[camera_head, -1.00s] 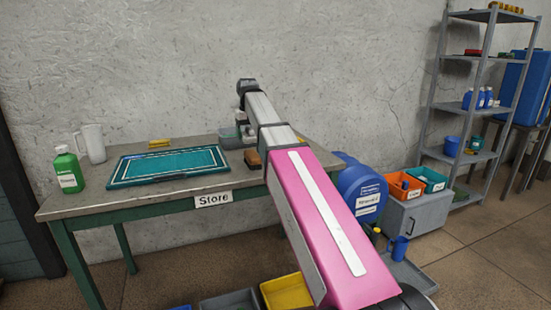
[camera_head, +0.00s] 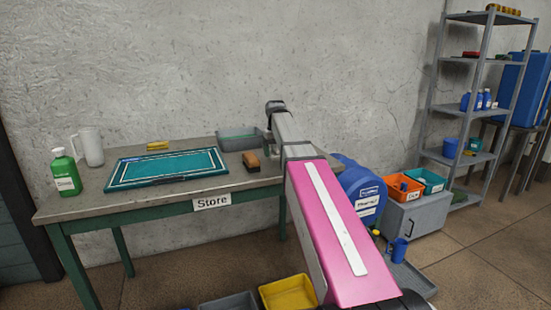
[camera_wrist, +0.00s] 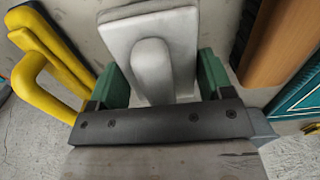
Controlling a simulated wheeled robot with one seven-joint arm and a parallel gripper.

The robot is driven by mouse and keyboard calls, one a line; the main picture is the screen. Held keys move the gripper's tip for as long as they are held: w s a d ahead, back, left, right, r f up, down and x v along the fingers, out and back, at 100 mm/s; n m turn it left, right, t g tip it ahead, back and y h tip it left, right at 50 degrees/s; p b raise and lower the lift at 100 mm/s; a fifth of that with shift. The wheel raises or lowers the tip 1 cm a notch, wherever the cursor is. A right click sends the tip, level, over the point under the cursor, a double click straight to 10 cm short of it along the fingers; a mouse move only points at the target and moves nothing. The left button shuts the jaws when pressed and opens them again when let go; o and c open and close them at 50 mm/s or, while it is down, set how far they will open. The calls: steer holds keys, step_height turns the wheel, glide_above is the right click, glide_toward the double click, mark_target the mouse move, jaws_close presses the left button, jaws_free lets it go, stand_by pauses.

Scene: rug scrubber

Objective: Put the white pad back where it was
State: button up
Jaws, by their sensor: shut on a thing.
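The white pad (camera_wrist: 176,22) with its raised rounded handle fills the top middle of the wrist view. My gripper (camera_wrist: 158,78) is shut on it, with a green finger on each side of the handle. Whether the pad touches a surface beneath cannot be told. In the head view my arm hides the pad and the fingers; the arm reaches over the right end of the table (camera_head: 95,200). A yellow pad-like thing with a handle (camera_wrist: 48,62) stands close to the left of my gripper in the wrist view.
A brown wooden brush (camera_head: 251,160) lies near the grey tray (camera_head: 238,135) at the table's right. The brush is close to my gripper's right in the wrist view. A teal framed mat (camera_head: 165,168), green bottle (camera_head: 65,172) and white jug (camera_head: 90,147) occupy the left. A blue drum (camera_head: 357,187) stands right.

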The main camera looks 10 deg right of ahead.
steer(key=shift+f, duration=1.45)
steer(key=shift+f, duration=0.15)
steer(key=o, duration=1.1)
steer(key=shift+c, duration=0.2)
step_height(320, 180, up, 12)
steer(key=shift+r, duration=0.2)
